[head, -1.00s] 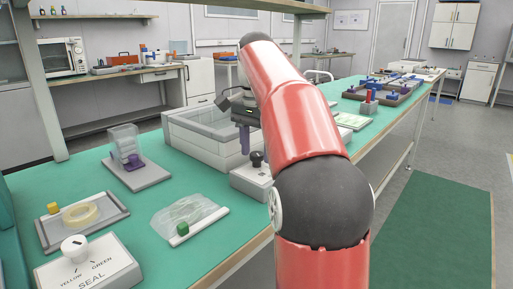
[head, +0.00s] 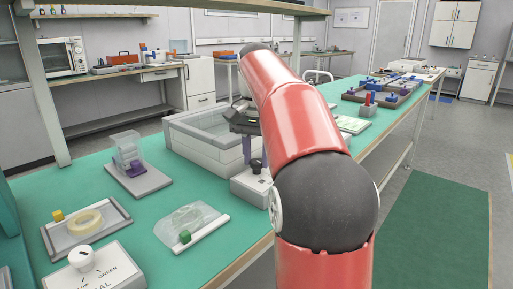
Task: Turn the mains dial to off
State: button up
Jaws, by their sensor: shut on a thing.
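A black dial (head: 256,164) stands on top of a small light grey box (head: 249,187) by the front edge of the green bench, just left of my arm. The box's markings are too small to read and partly hidden by my arm, so I cannot tell the dial's setting. My gripper (head: 255,157) points down over the box, with purple fingers on either side of the dial. It is shut on the dial.
A grey open-topped basin (head: 190,146) stands close behind the box.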

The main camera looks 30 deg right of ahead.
aim_at(257, 161)
jog(key=n, duration=0.4)
jog(key=shift+n+p, duration=0.3)
jog(key=shift+p, duration=0.05)
jog(key=shift+n, duration=1.9)
jog(key=o, duration=1)
jog(key=shift+c, duration=0.2)
jog(key=shift+r, duration=3.9)
